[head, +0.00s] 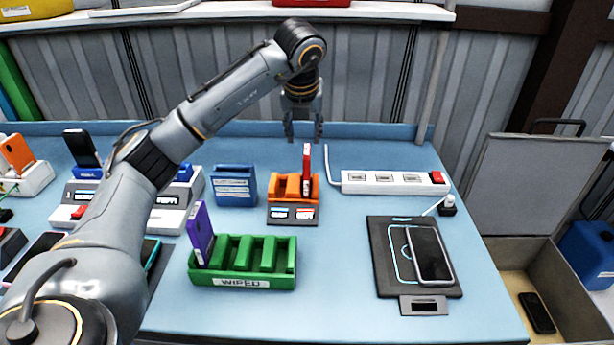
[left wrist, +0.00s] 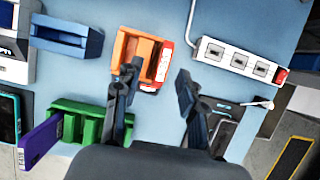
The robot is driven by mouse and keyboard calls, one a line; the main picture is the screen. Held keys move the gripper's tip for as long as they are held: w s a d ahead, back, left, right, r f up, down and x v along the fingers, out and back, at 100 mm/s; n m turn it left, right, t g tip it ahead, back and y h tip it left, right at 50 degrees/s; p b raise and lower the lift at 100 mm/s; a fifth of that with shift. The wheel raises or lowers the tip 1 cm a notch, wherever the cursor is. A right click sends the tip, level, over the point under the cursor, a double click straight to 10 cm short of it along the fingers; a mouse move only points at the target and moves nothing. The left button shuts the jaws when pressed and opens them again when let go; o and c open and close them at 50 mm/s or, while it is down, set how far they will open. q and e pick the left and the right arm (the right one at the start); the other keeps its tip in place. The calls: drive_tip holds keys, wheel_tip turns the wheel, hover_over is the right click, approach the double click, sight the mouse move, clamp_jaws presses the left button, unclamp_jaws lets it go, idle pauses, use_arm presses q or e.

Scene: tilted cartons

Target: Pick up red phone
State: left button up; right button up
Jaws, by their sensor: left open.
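The red phone (head: 307,170) stands upright in the right slot of the orange holder (head: 280,188), near the back middle of the blue table. My left gripper (head: 304,135) is open and empty above and just behind the phone. In the left wrist view the red phone (left wrist: 165,62) shows from above at the right side of the orange holder (left wrist: 145,50). The open fingers of my left gripper (left wrist: 158,85) reach toward it, one finger over the holder and the other to the right over bare table. My right gripper is not in view.
A green rack marked WIPED (head: 243,281) holds a purple phone (head: 200,232) in front. A blue holder (head: 234,187) stands left of the orange one. A white power strip (head: 385,182) lies to the right, with a black phone (head: 431,254) on a dark pad nearer the front.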

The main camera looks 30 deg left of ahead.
sight(307, 160)
use_arm(q)
drive_tip(key=x, duration=0.4)
drive_tip(key=shift+w+f, duration=0.15)
drive_tip(key=shift+f, duration=0.2)
drive_tip(key=shift+f+p, duration=0.2)
drive_tip(key=shift+p, duration=0.2)
drive_tip(key=x, duration=0.1)
drive_tip(key=p+x, duration=0.1)
drive_tip(key=x, duration=0.3)
drive_tip(key=shift+d, duration=0.35)
clamp_jaws()
